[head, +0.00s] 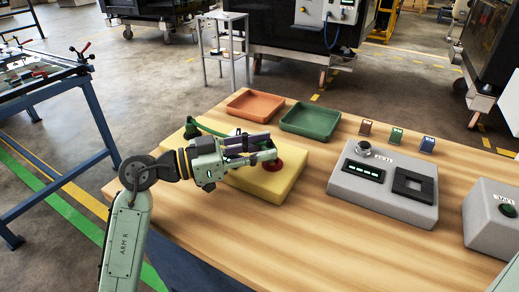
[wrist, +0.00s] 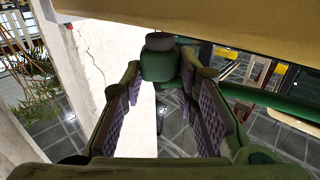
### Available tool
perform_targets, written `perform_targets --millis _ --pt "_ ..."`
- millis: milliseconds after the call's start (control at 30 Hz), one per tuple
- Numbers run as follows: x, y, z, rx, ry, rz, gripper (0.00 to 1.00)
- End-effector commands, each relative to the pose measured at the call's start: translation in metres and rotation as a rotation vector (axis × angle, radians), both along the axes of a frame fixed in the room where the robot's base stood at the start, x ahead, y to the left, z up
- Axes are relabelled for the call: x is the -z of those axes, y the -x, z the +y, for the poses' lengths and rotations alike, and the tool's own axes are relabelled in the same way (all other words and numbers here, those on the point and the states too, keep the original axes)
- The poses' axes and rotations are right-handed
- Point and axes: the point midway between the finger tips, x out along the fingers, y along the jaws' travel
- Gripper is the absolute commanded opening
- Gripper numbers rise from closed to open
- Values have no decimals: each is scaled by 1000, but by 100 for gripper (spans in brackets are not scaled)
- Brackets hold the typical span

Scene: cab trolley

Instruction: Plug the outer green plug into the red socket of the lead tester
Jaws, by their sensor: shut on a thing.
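The yellow box (head: 262,188) lies on the table, with a round red part (head: 272,166), which looks like the red socket, near its right end. My gripper (head: 262,150) is just above and beside this red part. In the wrist view my gripper (wrist: 163,78) is shut on a green plug (wrist: 160,67) with a dark grey end (wrist: 159,42). A green lead (head: 207,129) shows behind my arm in the head view. The plug is mostly hidden there by my fingers. I cannot tell whether it touches the socket.
An orange tray (head: 255,105) and a green tray (head: 310,121) stand behind the yellow box. A grey panel (head: 384,190) with a dark square recess is to the right. Small red, green and blue labelled pieces stand behind it. A grey button box (head: 491,211) is far right. The front table is clear.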

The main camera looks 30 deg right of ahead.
Motion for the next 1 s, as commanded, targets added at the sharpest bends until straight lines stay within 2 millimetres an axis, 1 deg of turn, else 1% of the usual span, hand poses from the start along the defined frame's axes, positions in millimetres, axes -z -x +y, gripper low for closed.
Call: perform_targets --millis 33,633,1000 --pt "3 2 -9 20 -6 16 0" --pt "-24 4 -8 21 -8 10 0" --pt "-28 3 -6 16 -7 6 0"
